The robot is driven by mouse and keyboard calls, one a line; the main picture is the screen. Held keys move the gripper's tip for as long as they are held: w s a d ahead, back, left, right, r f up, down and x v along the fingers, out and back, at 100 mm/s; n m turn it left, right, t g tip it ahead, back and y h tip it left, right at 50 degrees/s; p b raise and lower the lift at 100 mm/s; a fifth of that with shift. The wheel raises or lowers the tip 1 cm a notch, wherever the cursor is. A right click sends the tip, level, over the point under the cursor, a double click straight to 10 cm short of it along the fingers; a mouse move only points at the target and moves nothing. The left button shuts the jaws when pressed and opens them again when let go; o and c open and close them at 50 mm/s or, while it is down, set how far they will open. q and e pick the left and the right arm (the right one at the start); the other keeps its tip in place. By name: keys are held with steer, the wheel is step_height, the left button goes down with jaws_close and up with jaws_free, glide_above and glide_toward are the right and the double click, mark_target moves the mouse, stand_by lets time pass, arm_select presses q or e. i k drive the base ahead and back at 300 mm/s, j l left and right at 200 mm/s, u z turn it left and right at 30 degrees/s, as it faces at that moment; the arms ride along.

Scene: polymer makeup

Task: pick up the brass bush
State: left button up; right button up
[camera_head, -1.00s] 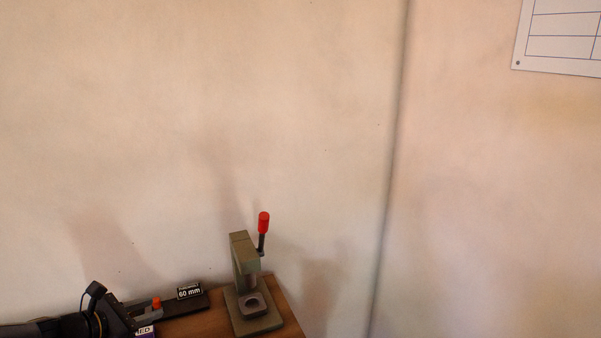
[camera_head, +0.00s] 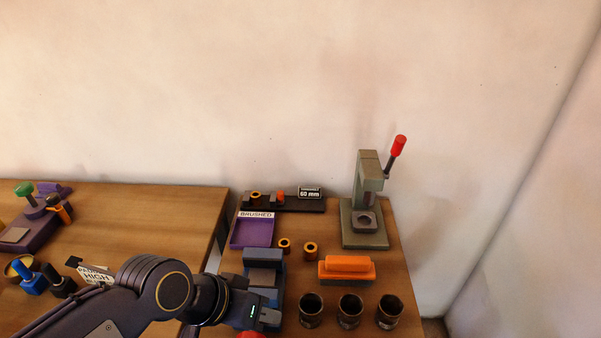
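Two small brass-coloured bushes stand on the right-hand bench: one bush (camera_head: 284,245) just right of the purple tray, and another bush (camera_head: 310,250) a little further right. A similar brass ring (camera_head: 256,198) sits on the dark rack at the back. I cannot tell which of them is the task's brass bush. My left gripper (camera_head: 268,317) is at the bottom of the head view, nearer than the bushes and apart from them. Its fingers are not clear enough to show whether it is open or shut. My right gripper is not in view.
A purple tray (camera_head: 252,233) labelled BRUSHED, a blue-grey fixture (camera_head: 264,256), an orange block (camera_head: 347,266) and a green-grey press (camera_head: 364,230) with a red handle stand around the bushes. Dark cups (camera_head: 349,311) line the front right. A gap separates the left bench (camera_head: 150,215).

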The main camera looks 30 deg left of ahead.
mark_target(255, 197)
steer(key=u, duration=1.05)
